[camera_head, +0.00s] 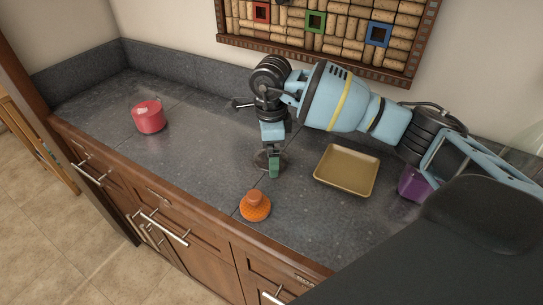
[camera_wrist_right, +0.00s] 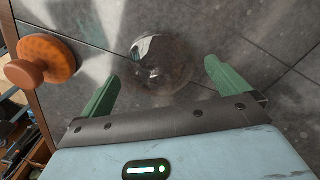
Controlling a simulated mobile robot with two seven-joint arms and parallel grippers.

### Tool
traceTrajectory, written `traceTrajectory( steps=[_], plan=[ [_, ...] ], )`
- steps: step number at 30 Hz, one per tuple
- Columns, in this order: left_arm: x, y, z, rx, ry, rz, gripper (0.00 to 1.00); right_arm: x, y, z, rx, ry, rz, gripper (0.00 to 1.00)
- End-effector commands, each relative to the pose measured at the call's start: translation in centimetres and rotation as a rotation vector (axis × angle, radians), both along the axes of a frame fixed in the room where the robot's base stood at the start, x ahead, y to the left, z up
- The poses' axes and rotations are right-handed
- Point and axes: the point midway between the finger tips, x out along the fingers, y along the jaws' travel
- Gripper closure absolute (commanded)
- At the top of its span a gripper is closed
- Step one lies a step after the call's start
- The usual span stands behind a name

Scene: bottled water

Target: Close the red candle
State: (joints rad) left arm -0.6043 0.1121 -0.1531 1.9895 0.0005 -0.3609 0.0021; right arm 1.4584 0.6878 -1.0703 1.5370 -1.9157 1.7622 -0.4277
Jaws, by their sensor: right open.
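The red candle (camera_head: 149,117) stands upright on the left part of the grey counter, with a pale patch on its top. My right gripper (camera_head: 273,170) is in the middle of the counter, well to the right of the candle, pointing down. Its green fingers (camera_wrist_right: 162,77) are apart in the right wrist view. A clear round glass piece (camera_wrist_right: 162,58), possibly a lid, lies in front of and between them, with no visible grip on it. It shows faintly beside the fingers in the head view (camera_head: 261,160). My left gripper is not in view.
An orange knobbed object (camera_head: 255,208) sits near the counter's front edge; it also shows in the right wrist view (camera_wrist_right: 45,62). A tan square tray (camera_head: 346,171) and a purple container (camera_head: 414,185) stand to the right. Counter between candle and gripper is clear.

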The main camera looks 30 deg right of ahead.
Motion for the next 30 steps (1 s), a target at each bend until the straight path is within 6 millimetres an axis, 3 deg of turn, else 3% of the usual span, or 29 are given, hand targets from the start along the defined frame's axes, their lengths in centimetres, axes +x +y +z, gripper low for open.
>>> traceTrajectory(
  steps=[11, 21, 30],
  plan=[
    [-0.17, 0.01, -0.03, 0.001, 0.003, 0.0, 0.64, 0.02, 0.01, -0.18, 0.001, 0.0, 0.0, 0.0],
    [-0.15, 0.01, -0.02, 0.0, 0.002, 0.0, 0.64, 0.01, 0.02, -0.17, 0.001, 0.0, 0.0, 0.44],
    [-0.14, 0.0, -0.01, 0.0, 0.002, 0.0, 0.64, 0.03, 0.02, 0.04, 0.001, -0.001, 0.0, 0.44]
  ],
)
